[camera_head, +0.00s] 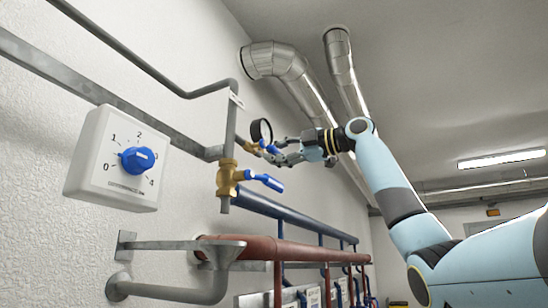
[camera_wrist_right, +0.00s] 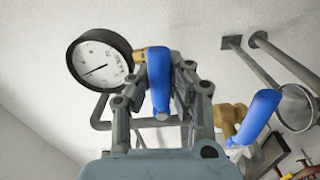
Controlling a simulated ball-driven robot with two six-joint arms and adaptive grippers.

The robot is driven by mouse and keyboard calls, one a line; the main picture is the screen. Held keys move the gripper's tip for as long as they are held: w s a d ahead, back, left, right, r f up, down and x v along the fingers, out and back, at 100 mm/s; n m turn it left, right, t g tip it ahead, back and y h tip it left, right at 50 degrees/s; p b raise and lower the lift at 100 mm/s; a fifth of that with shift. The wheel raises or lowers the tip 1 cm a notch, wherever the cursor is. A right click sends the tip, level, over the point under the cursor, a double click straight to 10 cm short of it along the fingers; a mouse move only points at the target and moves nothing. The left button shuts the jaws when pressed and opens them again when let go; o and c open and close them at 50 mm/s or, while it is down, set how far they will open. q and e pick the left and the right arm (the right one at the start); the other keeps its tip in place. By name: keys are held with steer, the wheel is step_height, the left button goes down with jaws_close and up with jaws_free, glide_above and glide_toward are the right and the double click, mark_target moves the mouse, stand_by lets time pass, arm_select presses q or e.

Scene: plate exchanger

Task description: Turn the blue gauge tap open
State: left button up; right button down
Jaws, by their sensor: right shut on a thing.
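The blue gauge tap (camera_head: 271,148) sits below the round pressure gauge (camera_head: 261,131), on a brass fitting off the grey pipe. In the right wrist view its blue lever (camera_wrist_right: 158,82) lies between my fingers, pointing toward the wrist. My right gripper (camera_head: 279,154) is shut on this lever; it also shows in the right wrist view (camera_wrist_right: 160,90). The fingers hide part of the lever and fitting. The gauge (camera_wrist_right: 98,60) shows its white dial and needle left of the fingers. My left gripper is not in view.
A second brass valve (camera_head: 227,178) with a blue lever (camera_head: 260,181) is on the vertical grey pipe, close by; its lever shows right of my fingers (camera_wrist_right: 260,116). A white dial box (camera_head: 116,160) with a blue knob is on the wall. Red and blue pipes run below.

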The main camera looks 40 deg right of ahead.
steer(key=shift+r+n, duration=0.25)
steer(key=shift+n, duration=0.25)
steer(key=c, duration=1.2)
jaws_free()
steer(key=shift+d, duration=0.1)
steer(key=shift+v, duration=5.95)
